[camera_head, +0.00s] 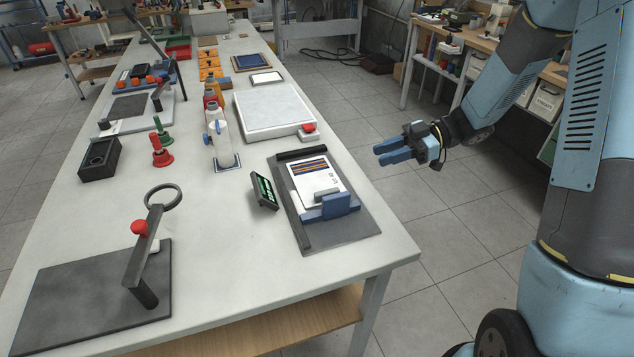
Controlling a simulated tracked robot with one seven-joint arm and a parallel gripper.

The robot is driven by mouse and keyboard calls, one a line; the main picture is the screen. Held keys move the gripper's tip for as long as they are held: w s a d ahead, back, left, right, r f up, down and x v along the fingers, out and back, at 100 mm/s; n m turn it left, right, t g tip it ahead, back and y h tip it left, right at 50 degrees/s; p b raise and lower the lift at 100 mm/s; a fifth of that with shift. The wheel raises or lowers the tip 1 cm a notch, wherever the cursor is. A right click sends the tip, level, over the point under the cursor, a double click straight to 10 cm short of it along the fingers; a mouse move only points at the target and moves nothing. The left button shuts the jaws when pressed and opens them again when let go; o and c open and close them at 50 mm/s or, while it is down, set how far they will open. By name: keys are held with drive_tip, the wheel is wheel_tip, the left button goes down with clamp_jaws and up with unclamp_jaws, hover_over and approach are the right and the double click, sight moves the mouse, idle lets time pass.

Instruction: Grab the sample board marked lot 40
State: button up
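A white board (312,185) with dark blue and orange stripes lies on a dark grey fixture plate (343,232) near the table's front right corner. It carries small dark print at its right, too small to read surely, so I cannot confirm lot 40. A blue clamp block (328,207) stands at its near edge, and dark bars run along its far and left sides. My gripper (380,154) has two blue fingers, apart and empty. It hangs beyond the table's right edge, to the right of the board and not touching it.
A small display (264,191) stands left of the plate. A white slab-like device (272,108) and a bottle (220,140) stand behind. A black lever fixture (92,292) fills the front left. Flat framed boards (252,61) lie farther back. Floor right of the table is clear.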

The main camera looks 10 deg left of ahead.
drive_tip(key=s+f+g, duration=0.1)
drive_tip(key=s+g, duration=0.1)
drive_tip(key=g, duration=0.1)
approach(333, 189)
drive_tip(key=s+a, duration=0.1)
drive_tip(key=a, duration=0.2)
drive_tip(key=shift+s+a+n, duration=0.1)
drive_tip(key=shift+s+n, duration=0.3)
drive_tip(key=shift+f+x, duration=0.15)
drive_tip(key=shift+x, duration=1.25)
drive_tip(key=shift+f+x, duration=0.15)
drive_tip(key=shift+x, duration=1.25)
clamp_jaws()
